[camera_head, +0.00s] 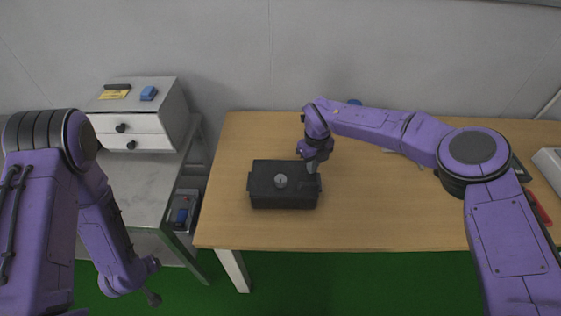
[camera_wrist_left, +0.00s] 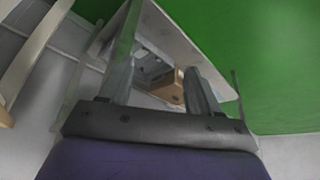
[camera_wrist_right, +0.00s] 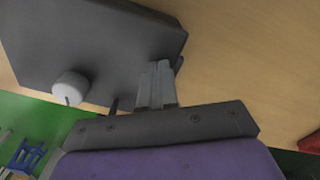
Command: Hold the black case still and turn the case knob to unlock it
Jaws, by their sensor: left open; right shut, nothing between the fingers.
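The black case (camera_head: 284,199) lies on the wooden table, towards its left end. Its pale round knob (camera_head: 280,181) is on the top face, and the knob (camera_wrist_right: 71,88) also shows in the right wrist view. My right gripper (camera_head: 312,168) is shut and empty at the right end of the case. In the right wrist view its closed fingers (camera_wrist_right: 157,82) are beside the case (camera_wrist_right: 95,45); I cannot tell whether they touch it. My left gripper (camera_head: 153,297) hangs low at the left, away from the case. Its fingers (camera_wrist_left: 160,75) are apart with nothing between them.
A white drawer unit (camera_head: 150,124) with small items on top stands on a grey bench at the left. A gap separates the bench from the wooden table (camera_head: 380,225). The table is clear in front of my right arm. A red object (camera_head: 538,207) lies at the right.

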